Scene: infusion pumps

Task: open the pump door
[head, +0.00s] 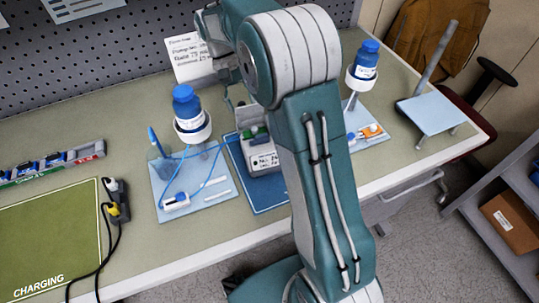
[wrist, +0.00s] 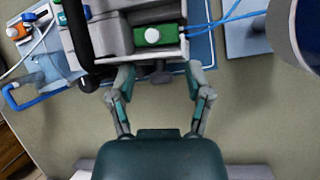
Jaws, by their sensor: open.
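The pump (head: 264,160) is a grey-white box with a small label, on a blue mat (head: 271,197); my arm hides its right part in the head view. In the wrist view the pump (wrist: 115,40) is at the top, with a green block (wrist: 156,35) in a recess facing me. I cannot tell how far its door is open. My gripper (wrist: 160,68) is open, with its fingertips at the pump's near edge. A small dark knob (wrist: 161,77) shows between the fingers, which do not appear closed on it. Contact is unclear.
Bottles in white holders stand at left (head: 187,108) and right (head: 364,62) of the pump. Blue tubing (head: 182,155) runs from the left tray (head: 163,208) towards the pump. A green charging mat (head: 50,245) and black cables lie at left. The near bench strip is clear.

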